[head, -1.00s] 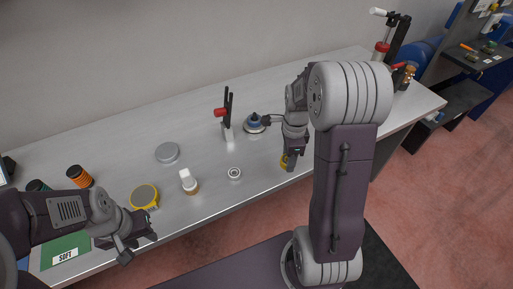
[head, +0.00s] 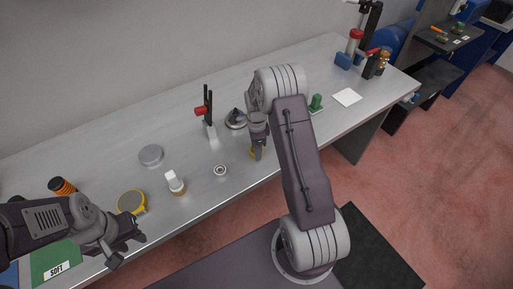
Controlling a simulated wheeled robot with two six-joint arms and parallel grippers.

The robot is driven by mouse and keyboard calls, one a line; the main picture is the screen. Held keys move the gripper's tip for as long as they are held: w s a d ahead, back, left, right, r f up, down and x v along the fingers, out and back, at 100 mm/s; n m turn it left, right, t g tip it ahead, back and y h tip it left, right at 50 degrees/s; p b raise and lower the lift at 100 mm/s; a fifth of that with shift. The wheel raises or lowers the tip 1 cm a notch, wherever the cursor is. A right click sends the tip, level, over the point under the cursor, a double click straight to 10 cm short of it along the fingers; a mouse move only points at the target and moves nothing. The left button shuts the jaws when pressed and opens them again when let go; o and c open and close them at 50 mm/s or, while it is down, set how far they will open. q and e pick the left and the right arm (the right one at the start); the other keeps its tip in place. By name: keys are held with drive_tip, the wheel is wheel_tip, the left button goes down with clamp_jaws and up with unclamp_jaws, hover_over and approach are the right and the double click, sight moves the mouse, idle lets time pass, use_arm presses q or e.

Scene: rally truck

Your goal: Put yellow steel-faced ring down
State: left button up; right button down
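The yellow steel-faced ring (head: 252,154) shows as a small yellow patch at the fingertips of my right gripper (head: 258,154), low over the middle of the bench or touching it; I cannot tell which. The fingers hide most of the ring and seem shut on it. My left gripper (head: 130,250) is at the bench's front edge on the left, fingers spread and empty.
The grey bench (head: 110,160) holds a yellow-rimmed disc (head: 131,202), a white-topped jar (head: 175,183), a small metal ring (head: 220,170), a silver disc (head: 151,155), a red-handled clamp (head: 207,120) and a dark-topped round part (head: 236,119). A white square (head: 347,97) lies right, beside a green block (head: 316,102).

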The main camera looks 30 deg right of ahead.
drive_tip(key=shift+s+f, duration=0.1)
drive_tip(key=shift+f, duration=0.05)
drive_tip(key=c, duration=0.7)
unclamp_jaws()
drive_tip(key=shift+o, duration=0.2)
wheel_tip(320, 180, up, 12)
drive_tip(key=s+a+n, duration=0.5)
drive_tip(key=s+n, duration=0.4)
drive_tip(key=n, duration=0.1)
drive_tip(key=s+a+f+n+t, duration=0.1)
drive_tip(key=s+a+n, duration=0.5)
drive_tip(key=n, duration=0.5)
drive_tip(key=s, duration=0.2)
drive_tip(key=shift+s+f+b, duration=0.2)
drive_tip(key=shift+s+b, duration=0.15)
drive_tip(key=shift+s, duration=0.05)
